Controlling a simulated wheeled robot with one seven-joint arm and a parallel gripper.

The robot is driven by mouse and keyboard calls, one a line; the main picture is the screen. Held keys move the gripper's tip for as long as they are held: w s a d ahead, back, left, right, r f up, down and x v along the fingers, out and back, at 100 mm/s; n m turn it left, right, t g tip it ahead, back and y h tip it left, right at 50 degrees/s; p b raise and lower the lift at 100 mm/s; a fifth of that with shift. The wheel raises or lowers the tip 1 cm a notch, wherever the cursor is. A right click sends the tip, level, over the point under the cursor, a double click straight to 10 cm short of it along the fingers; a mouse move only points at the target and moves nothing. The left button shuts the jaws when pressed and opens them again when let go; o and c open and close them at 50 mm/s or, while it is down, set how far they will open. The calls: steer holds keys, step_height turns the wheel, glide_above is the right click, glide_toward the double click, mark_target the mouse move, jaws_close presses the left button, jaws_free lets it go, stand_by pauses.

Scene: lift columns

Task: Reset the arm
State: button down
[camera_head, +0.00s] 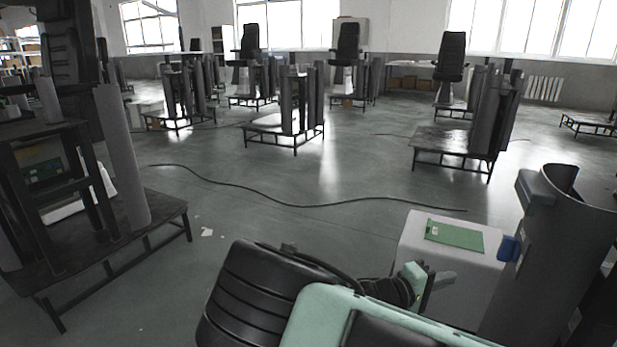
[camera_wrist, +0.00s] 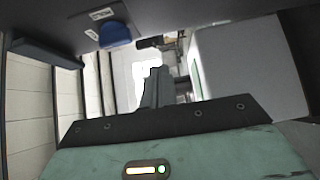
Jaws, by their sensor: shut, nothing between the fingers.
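My gripper (camera_head: 436,283) shows in the head view at the lower right, at the end of my black and mint-green arm. Its grey fingers are together with nothing between them. It is in front of a white box-shaped cabinet with a green board on top, and I cannot tell whether it touches it. In the wrist view, the closed fingers (camera_wrist: 156,88) point away from the mint-green wrist housing.
A white cabinet (camera_head: 410,238) bears a green board (camera_head: 455,235). Right of it stands a grey curved column (camera_head: 560,270) with a blue knob (camera_head: 509,248). A black platform (camera_head: 165,213) stands at left. A cable (camera_head: 300,205) crosses the open floor.

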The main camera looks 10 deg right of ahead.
steer(key=s+a+f+g+y, duration=0.3)
steer(key=s+g+y, duration=0.1)
steer(key=s, duration=0.3)
steer(key=s+a+r+n+g+y, duration=0.1)
steer(key=s+a+r+y, duration=0.2)
steer(key=s+a+y, duration=0.3)
steer(key=s+a+r+n+g+y, duration=0.1)
steer(key=s+a+r+y, duration=0.25)
steer(key=a, duration=0.45)
steer(key=s+a+r+n+t+y, duration=0.3)
steer(key=s+a+r+y, duration=0.2)
steer(key=s+r, duration=0.4)
step_height(320, 180, up, 21)
steer(key=p, duration=1.9)
steer(key=shift+w+a+p, duration=0.25)
steer(key=shift+w+p, duration=0.05)
steer(key=shift+w, duration=0.1)
steer(key=shift+f, duration=0.15)
